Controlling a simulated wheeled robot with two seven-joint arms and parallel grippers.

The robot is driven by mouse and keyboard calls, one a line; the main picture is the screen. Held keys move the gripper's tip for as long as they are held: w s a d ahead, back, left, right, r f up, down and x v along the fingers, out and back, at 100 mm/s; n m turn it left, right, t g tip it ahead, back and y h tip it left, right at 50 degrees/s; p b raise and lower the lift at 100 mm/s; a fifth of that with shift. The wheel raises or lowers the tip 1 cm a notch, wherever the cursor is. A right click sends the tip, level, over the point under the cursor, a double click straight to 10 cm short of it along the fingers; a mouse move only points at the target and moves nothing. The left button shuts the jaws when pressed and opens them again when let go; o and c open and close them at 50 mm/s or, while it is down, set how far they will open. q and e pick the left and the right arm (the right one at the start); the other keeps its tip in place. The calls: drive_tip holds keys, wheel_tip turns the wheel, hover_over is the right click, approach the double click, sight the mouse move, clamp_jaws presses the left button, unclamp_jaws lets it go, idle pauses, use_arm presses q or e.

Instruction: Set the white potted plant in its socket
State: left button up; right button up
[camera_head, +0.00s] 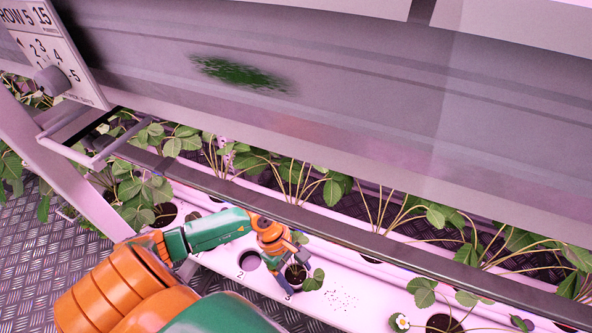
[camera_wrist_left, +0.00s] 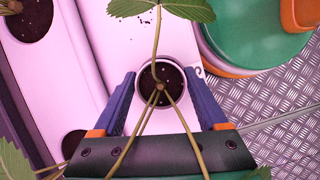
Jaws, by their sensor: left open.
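The white potted plant (camera_wrist_left: 160,72) stands between the two blue fingers of my left gripper (camera_wrist_left: 158,84) in the left wrist view, with dark soil and thin stems. Its white rim shows close to the trough surface, by a printed mark. In the head view my left gripper (camera_head: 292,262) is over the same plant (camera_head: 313,279), by the mark 3. The fingers are open on either side of the pot. I cannot tell how deep the pot sits, as its lower part is hidden. An empty dark socket (camera_head: 249,260) marked 2 is beside it. My right gripper is not in view.
The pink-white trough (camera_head: 350,298) runs diagonally, with other strawberry plants (camera_head: 440,300) along it. A dark rail (camera_head: 330,226) and a grey panel (camera_head: 330,110) stand behind. A numbered sign (camera_head: 55,50) is at upper left. Soil crumbs lie right of the pot.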

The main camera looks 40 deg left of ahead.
sight(295, 276)
use_arm(q)
drive_tip(key=shift+s+d+f, duration=0.1)
drive_tip(key=shift+s+f, duration=0.15)
drive_tip(key=shift+s, duration=0.15)
drive_tip(key=shift+r+p, duration=0.25)
drive_tip(key=shift+p, duration=0.15)
drive_tip(key=p+v, duration=0.1)
drive_tip(key=v, duration=0.2)
drive_tip(key=shift+w+r+p, duration=0.2)
drive_tip(key=shift+p, duration=0.15)
drive_tip(key=a+b, duration=0.2)
drive_tip(key=a, duration=0.9)
drive_tip(key=shift+r, duration=0.1)
drive_tip(key=shift+a+r, duration=0.1)
drive_tip(key=shift+a, duration=0.5)
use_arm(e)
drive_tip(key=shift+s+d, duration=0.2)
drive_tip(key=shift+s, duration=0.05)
use_arm(q)
drive_tip(key=shift+d+r, duration=0.1)
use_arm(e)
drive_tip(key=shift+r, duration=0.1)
